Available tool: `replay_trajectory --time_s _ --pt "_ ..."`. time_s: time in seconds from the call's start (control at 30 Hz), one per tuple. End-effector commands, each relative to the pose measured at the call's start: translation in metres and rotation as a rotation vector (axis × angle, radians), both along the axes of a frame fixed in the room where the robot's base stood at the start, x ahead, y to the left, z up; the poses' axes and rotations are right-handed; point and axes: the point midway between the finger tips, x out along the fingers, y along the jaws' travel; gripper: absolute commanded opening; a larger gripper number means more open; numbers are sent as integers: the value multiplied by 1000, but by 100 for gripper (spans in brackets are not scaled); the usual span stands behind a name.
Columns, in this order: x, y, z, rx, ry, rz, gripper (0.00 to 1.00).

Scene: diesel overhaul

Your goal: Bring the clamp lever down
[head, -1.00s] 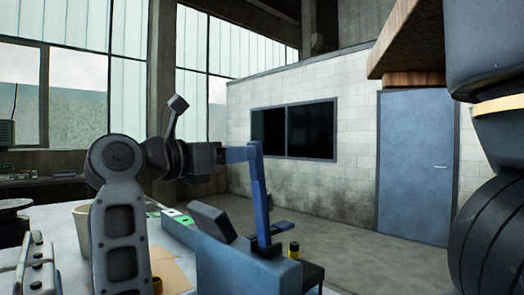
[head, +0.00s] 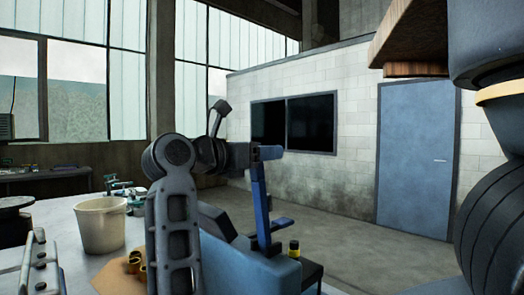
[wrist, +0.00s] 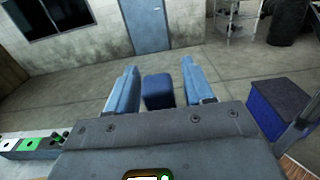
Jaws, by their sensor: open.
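The clamp lever (head: 261,208) is a blue bar standing nearly upright on a blue fixture (head: 235,268) at the bench's right end. My gripper (head: 270,153) is at the top of the lever in the head view. In the wrist view my gripper (wrist: 158,85) is open, with its two blue fingers pointing ahead. A dark blue block (wrist: 158,92), apparently the lever's top end, lies between the fingers with a gap on each side. The lever's foot is partly hidden by the fixture.
A white bucket (head: 100,228) stands on the bench, left of my arm. Brass-coloured rings lie on a brown sheet (head: 112,279). Open floor (head: 345,222) lies beyond, before a blue door (head: 413,158).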

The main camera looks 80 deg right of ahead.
Motion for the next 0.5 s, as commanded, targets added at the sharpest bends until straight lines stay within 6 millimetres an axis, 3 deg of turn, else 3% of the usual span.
replay_trajectory --time_s 0.1,0.5 --pt "0 0 0 0 0 0 51" --pt "0 0 0 0 0 0 13"
